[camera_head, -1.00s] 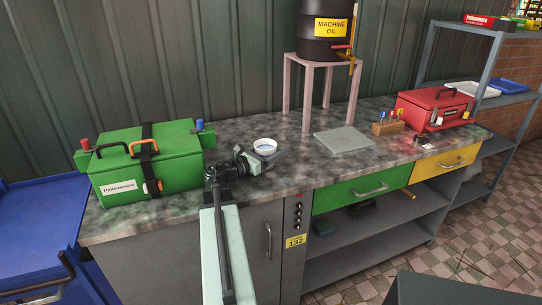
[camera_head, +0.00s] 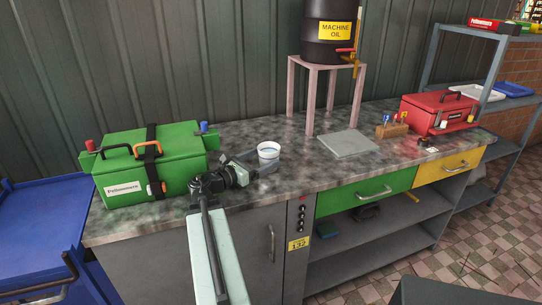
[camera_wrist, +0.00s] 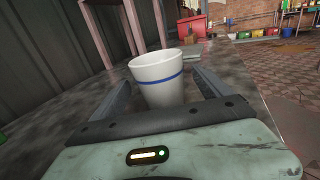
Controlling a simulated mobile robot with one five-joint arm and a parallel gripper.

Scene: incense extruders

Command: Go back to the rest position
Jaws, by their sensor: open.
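My gripper (camera_head: 254,164) is low over the counter's left half, at the end of my arm. Its jaws are open. A white cup (camera_head: 268,153) with a blue band stands upright on the counter just beyond it. In the wrist view the cup (camera_wrist: 158,72) is between the two spread fingers (camera_wrist: 165,85), with a visible gap on the right side. Whether a finger touches it on the left is hard to tell. The head view hides the cup's lower part behind the gripper.
A green toolbox (camera_head: 150,172) stands left of my arm on the mottled counter (camera_head: 120,222). A pink stand (camera_head: 312,100) holds a machine oil barrel (camera_head: 328,35) behind. A grey plate (camera_head: 347,143), a wooden block (camera_head: 391,131) and a red toolbox (camera_head: 438,112) lie to the right.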

